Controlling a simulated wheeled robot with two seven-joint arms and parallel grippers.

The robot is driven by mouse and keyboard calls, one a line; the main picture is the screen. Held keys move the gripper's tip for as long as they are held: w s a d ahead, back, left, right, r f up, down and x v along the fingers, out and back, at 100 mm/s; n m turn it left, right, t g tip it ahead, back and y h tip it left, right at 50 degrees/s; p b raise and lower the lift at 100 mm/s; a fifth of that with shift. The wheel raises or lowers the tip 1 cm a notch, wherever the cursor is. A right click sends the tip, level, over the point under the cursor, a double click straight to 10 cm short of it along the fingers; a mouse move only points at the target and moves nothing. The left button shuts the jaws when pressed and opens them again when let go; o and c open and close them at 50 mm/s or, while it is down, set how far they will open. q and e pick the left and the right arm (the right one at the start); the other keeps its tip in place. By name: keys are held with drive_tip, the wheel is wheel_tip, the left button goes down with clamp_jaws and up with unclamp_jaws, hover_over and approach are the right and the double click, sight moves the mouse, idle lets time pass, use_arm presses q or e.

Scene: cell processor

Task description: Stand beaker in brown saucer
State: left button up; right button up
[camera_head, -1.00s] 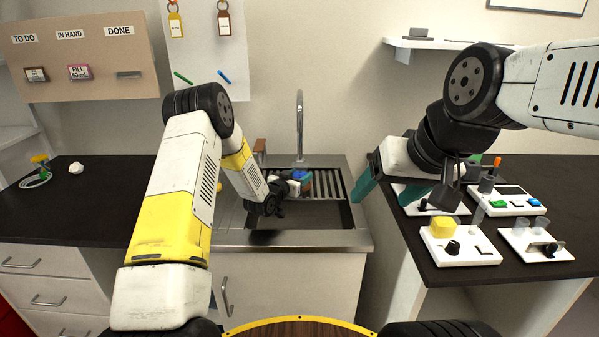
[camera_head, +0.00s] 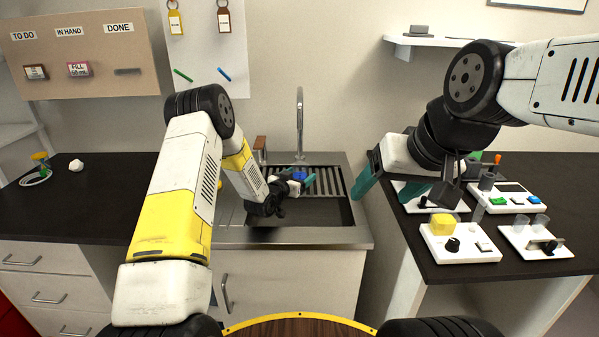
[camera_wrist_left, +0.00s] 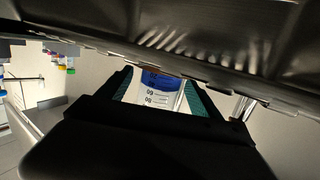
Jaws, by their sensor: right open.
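The beaker (camera_wrist_left: 158,92) is clear with printed marks and blue liquid, between the teal pads of my left gripper (camera_wrist_left: 160,98) in the left wrist view. The pads sit close against its sides. That view is upside down, so the beaker looks upright. In the head view my left gripper (camera_head: 303,183) is over the sink with the blue liquid showing beside it. A thin brown strip (camera_wrist_left: 170,73) shows at the beaker's base; it may be the brown saucer, mostly hidden. My right gripper (camera_head: 391,188) is open and empty left of the white devices.
The steel sink (camera_head: 300,237) has a ribbed drain area and a tall tap (camera_head: 299,125). A brown-topped item (camera_head: 260,144) stands behind its rim. Several white devices stand on the right dark counter (camera_head: 550,185). The left counter (camera_head: 105,205) is mostly clear.

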use_arm(q)
drive_tip(key=v, duration=0.8)
drive_tip(key=shift+f, duration=0.1)
drive_tip(key=shift+w, duration=0.1)
idle(0.4)
